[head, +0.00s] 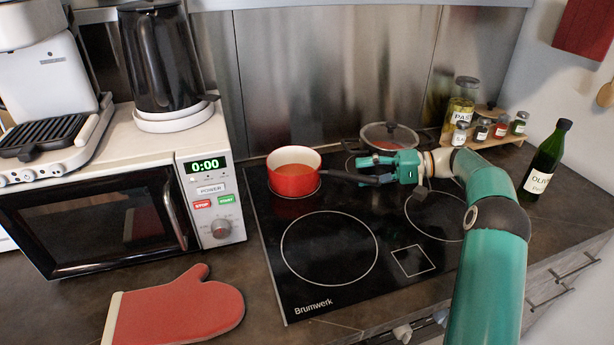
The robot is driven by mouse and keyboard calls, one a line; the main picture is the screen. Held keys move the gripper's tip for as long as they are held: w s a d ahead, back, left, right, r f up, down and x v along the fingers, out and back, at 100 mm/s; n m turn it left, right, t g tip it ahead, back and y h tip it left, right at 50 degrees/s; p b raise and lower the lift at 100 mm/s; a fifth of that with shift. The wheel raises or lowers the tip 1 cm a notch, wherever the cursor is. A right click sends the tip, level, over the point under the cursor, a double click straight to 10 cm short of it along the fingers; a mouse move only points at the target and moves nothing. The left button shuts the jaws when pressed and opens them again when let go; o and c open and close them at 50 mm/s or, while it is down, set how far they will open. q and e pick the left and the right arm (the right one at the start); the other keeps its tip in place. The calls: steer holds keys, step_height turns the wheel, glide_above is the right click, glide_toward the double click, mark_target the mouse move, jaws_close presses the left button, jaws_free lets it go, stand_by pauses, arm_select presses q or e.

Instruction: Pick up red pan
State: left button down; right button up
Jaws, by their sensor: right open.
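The red pan (294,180) stands upright on the back left burner of the black stove, and its inside is pale with something orange-red in it. Its dark handle (345,177) points right, toward my right gripper. My right gripper (372,171) is open, with its teal fingers at the handle's right part. The fingers overlap the handle in this view, and I cannot tell whether they touch it. My left gripper is not in view.
A glass-lidded pot (389,135) stands just behind my right gripper. A microwave (105,215) with a black kettle (160,60) is at left. A red oven mitt (178,308) lies in front. An olive oil bottle (545,160) and spice rack are at right. The front burners are clear.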

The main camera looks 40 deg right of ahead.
mark_target(346, 174)
steer(key=x, duration=0.5)
steer(key=shift+w+f+p, duration=0.1)
steer(key=shift+f+p, duration=0.1)
steer(key=shift+p, duration=0.2)
jaws_close()
steer(key=shift+r, duration=0.1)
